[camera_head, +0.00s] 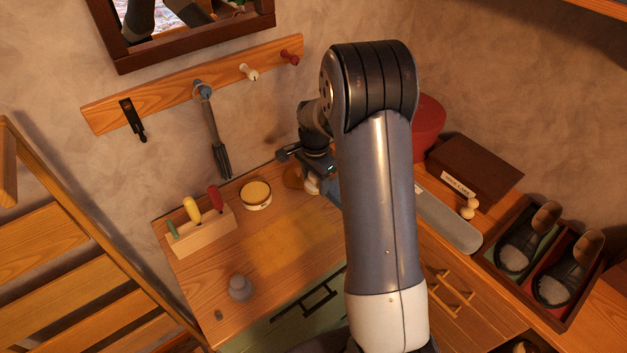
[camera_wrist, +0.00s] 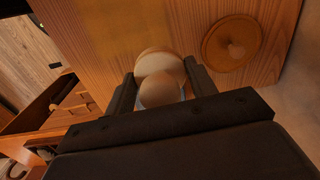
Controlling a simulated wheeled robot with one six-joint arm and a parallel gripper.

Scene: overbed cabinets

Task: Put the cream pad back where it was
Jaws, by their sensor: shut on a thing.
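My gripper (camera_wrist: 161,86) is shut on a small round thing, the cream pad (camera_wrist: 158,62), which has a pale body and a rounded wooden knob facing me. In the head view my gripper is mostly behind my arm, at the back of the wooden worktop, with the pale pad (camera_head: 312,187) just showing beneath it. I cannot tell whether the pad touches the worktop.
A wooden block with coloured handles (camera_head: 201,232) is at the left, a grey knobbed item (camera_head: 240,288) at the front. A peg rail (camera_head: 180,90) hangs above.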

